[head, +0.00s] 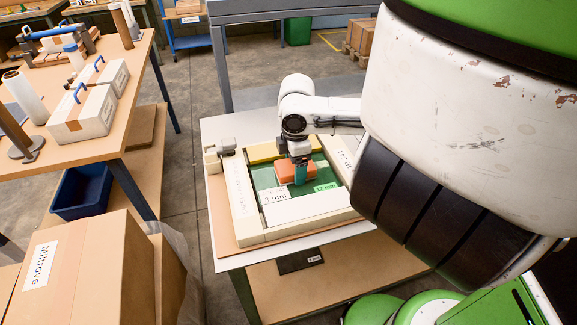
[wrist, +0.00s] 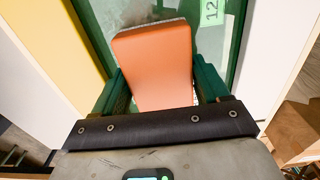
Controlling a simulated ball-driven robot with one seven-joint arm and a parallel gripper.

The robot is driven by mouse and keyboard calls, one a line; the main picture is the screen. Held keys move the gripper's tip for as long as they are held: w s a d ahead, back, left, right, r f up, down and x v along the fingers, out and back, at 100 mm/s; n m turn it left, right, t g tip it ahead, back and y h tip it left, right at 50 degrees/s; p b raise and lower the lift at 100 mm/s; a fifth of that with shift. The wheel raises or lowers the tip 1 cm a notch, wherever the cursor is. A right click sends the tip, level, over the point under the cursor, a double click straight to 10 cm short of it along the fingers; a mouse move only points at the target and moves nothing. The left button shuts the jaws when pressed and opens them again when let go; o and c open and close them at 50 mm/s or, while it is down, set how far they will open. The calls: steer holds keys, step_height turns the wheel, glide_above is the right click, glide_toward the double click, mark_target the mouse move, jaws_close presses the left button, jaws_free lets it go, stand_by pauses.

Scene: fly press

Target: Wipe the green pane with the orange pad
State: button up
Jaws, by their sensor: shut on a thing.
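The orange pad (head: 291,173) is held in my gripper (head: 299,176), above or on the green pane (head: 265,178). In the wrist view the pad (wrist: 155,58) sits between my green fingers (wrist: 158,88), which are shut on it. The green pane (wrist: 96,22) shows beyond the pad with a whitish smear or haze near its far end. A light green label (wrist: 211,11) marked 12 lies on the pane. I cannot tell whether the pad touches the pane.
A cream frame (head: 241,208) with a yellow bar (head: 262,153) and a white panel (head: 300,210) surrounds the pane on a table. A workbench with boxes (head: 88,112) stands at left. A large carton (head: 95,265) is at front left.

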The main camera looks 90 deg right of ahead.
mark_target(326, 167)
steer(key=shift+s+d+f, duration=0.1)
steer(key=shift+s+d, duration=0.2)
steer(key=shift+s, duration=0.8)
steer(key=shift+s+d+r, duration=0.1)
steer(key=shift+s+d, duration=0.2)
steer(key=shift+s, duration=0.75)
steer(key=shift+s+d+f, duration=0.1)
steer(key=shift+s+d, duration=0.2)
steer(key=shift+s, duration=0.8)
steer(key=shift+s+d, duration=0.2)
steer(key=shift+s, duration=0.45)
steer(key=shift+c, duration=0.8)
steer(key=shift+s+d, duration=0.1)
steer(key=shift+s, duration=0.35)
steer(key=c, duration=0.3)
steer(key=shift+r+p, duration=0.2)
steer(key=shift+p, duration=0.35)
steer(key=shift+d, duration=0.1)
